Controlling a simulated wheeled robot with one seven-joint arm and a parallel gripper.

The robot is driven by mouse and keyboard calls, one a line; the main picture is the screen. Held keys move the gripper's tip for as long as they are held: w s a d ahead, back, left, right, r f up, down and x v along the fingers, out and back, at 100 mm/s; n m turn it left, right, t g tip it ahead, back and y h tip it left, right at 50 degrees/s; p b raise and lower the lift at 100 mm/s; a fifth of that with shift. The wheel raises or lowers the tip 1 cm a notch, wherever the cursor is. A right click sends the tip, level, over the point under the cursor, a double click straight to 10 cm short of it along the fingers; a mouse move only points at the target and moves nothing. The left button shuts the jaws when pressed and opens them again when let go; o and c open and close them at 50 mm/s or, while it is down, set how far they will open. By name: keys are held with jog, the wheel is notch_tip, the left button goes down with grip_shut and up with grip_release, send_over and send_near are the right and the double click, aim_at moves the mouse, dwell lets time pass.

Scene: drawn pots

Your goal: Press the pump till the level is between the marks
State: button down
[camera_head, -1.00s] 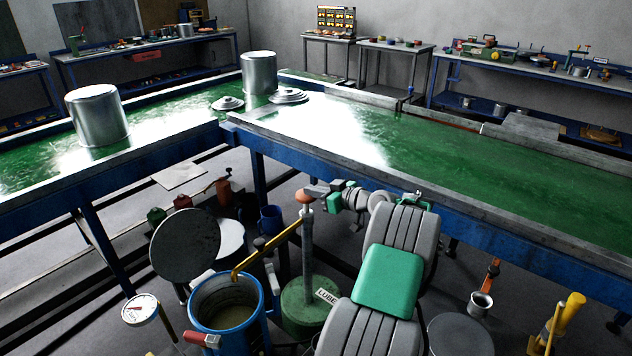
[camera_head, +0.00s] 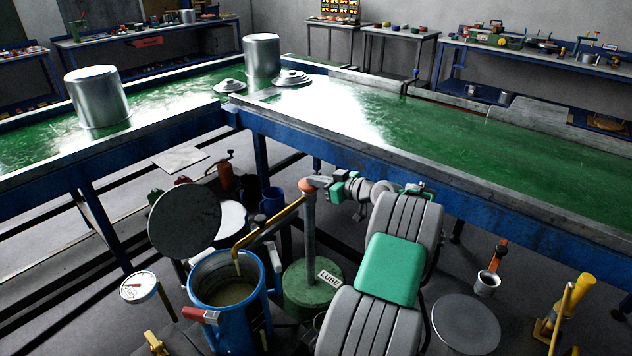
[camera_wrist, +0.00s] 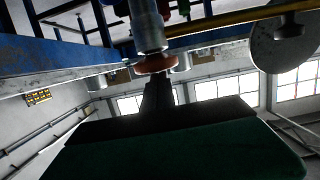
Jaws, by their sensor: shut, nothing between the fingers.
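The pump is a green drum (camera_head: 312,287) labelled LUBE, with an upright grey column and an orange-red knob (camera_head: 306,185) on top. A yellow spout (camera_head: 268,224) runs from it over an open blue pot (camera_head: 228,307). Murky liquid (camera_head: 236,291) shows inside the pot; I cannot make out any marks. My gripper (camera_head: 318,182) is shut and empty, at the knob. In the wrist view, the knob (camera_wrist: 157,64) sits at the tips of my dark fingers (camera_wrist: 158,86); whether they touch is hard to tell.
A white dial (camera_head: 138,287) stands left of the pot, and a dark round lid (camera_head: 184,221) is tilted behind it. A green-topped table (camera_head: 440,150) with a blue frame runs behind the pump. A grey disc (camera_head: 465,324) and a yellow-handled tool (camera_head: 570,305) are at the right.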

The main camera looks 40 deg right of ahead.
jog(key=shift+f, duration=0.3)
jog(key=s+r+b, duration=0.1)
jog(key=s+r, duration=0.6)
jog(key=s, duration=0.2)
jog(key=shift+s+d, duration=0.35)
jog(key=shift+d, duration=0.1)
jog(key=shift+b, duration=0.35)
dwell(1.1)
jog(key=r+b, duration=0.2)
jog(key=r, duration=0.1)
jog(key=r+b, duration=0.1)
jog(key=b, duration=0.1)
jog(key=shift+w+r, duration=0.3)
jog(key=shift+r, duration=0.05)
